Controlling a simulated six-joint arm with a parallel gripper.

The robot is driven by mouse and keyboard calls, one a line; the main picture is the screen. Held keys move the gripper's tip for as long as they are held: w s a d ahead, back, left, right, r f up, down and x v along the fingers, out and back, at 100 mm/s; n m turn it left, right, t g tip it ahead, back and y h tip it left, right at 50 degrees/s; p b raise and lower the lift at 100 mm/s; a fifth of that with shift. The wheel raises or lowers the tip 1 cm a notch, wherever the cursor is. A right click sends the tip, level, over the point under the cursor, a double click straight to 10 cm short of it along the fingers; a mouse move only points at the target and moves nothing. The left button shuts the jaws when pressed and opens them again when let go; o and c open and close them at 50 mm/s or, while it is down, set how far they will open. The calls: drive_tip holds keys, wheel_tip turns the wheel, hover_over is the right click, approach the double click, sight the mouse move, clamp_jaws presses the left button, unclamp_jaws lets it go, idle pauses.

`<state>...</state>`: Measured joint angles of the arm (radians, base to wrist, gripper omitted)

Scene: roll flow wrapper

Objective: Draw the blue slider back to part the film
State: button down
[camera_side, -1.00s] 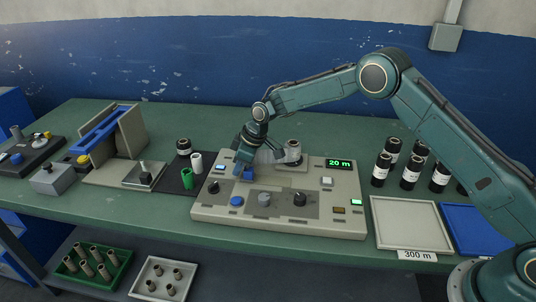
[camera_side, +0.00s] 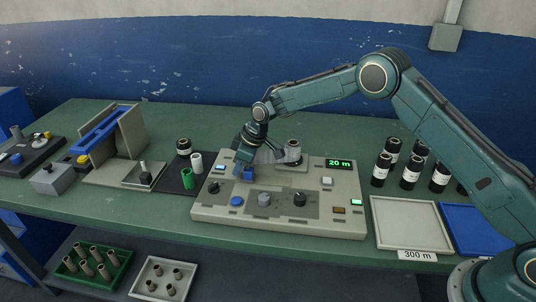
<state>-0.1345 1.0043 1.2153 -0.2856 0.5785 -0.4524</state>
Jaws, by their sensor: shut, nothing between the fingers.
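A small blue block (camera_side: 248,174), which looks like the blue slider, sits at the back left of the grey control panel (camera_side: 225,213). My gripper (camera_side: 239,170) is shut and empty, pointing down at the panel just to the left of this block. Its fingertips are very near the block; whether they touch it is too small to tell. The gripper partly covers the block and the panel behind it. A grey roll stands on a mount (camera_side: 293,150) at the back of the panel, right of my gripper.
The panel carries a blue button (camera_side: 237,201), dark knobs and a display (camera_side: 339,163) reading 20 m. Dark bottles (camera_side: 410,171) and an empty tray (camera_side: 405,224) are on the right. A stand with a slanted blue bar (camera_side: 101,131) is on the left.

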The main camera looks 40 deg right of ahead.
drive_tip(key=shift+s+d, duration=0.15)
drive_tip(key=shift+s+d, duration=3.6)
drive_tip(key=shift+a, duration=0.1)
drive_tip(key=shift+w, duration=0.15)
drive_tip(key=shift+w+a, duration=0.3)
drive_tip(key=shift+a, duration=0.05)
wheel_tip(320, 180, up, 8)
idle(0.4)
